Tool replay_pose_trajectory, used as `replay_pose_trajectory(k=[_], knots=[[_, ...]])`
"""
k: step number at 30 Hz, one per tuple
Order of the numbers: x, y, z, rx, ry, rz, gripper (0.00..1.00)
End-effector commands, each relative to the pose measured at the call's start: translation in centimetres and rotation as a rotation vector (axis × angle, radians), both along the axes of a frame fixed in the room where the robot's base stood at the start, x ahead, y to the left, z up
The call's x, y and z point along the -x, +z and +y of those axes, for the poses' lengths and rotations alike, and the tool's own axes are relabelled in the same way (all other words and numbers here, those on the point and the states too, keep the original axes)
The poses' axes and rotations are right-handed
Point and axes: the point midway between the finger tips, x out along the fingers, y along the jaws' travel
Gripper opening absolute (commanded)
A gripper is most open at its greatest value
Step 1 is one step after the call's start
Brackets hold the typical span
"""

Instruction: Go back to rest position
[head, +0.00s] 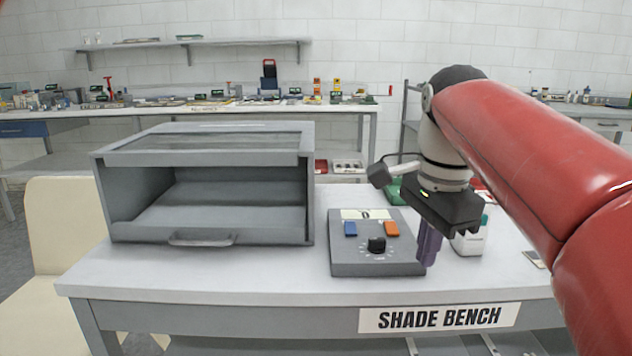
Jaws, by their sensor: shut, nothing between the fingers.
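My gripper (429,246) hangs from my red arm, pointing down just right of the control box. Its dark fingers are together, and no object shows between them. The grey control box (350,264) lies on the bench with a blue button (350,229), an orange button (391,229) and a black knob (377,244). The fingers overlap the box's right edge in the picture; I cannot tell whether they touch it. The grey ozone washer (207,239) stands to the left, its front open and its chamber empty as far as I see.
The bench (190,276) carries a "SHADE BENCH" label. A white bottle (470,243) with a teal cap stands close behind and right of my gripper. The bench's front left is clear. A cream chair (62,215) stands left.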

Motion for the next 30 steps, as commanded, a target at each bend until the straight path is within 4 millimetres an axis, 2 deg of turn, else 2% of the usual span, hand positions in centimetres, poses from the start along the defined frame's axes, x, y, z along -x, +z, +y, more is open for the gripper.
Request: replay_pose_trajectory(k=[5, 8, 15, 18, 21, 25, 30], knots=[[2.3, -2.3, -0.1, 0.022, 0.209, -0.069, 0.0], [4.1, -4.4, -0.1, 0.052, 0.369, -0.123, 0.0], [9.6, -12.4, 0.2, 0.218, 0.882, -0.281, 0.0], [11.2, -15.3, 0.3, 0.293, 1.043, -0.319, 0.0], [12.2, -17.2, 0.3, 0.347, 1.147, -0.34, 0.0], [12.7, -18.2, 0.3, 0.378, 1.204, -0.35, 0.0], [12.7, -18.3, 0.3, 0.38, 1.21, -0.349, 0.0]])
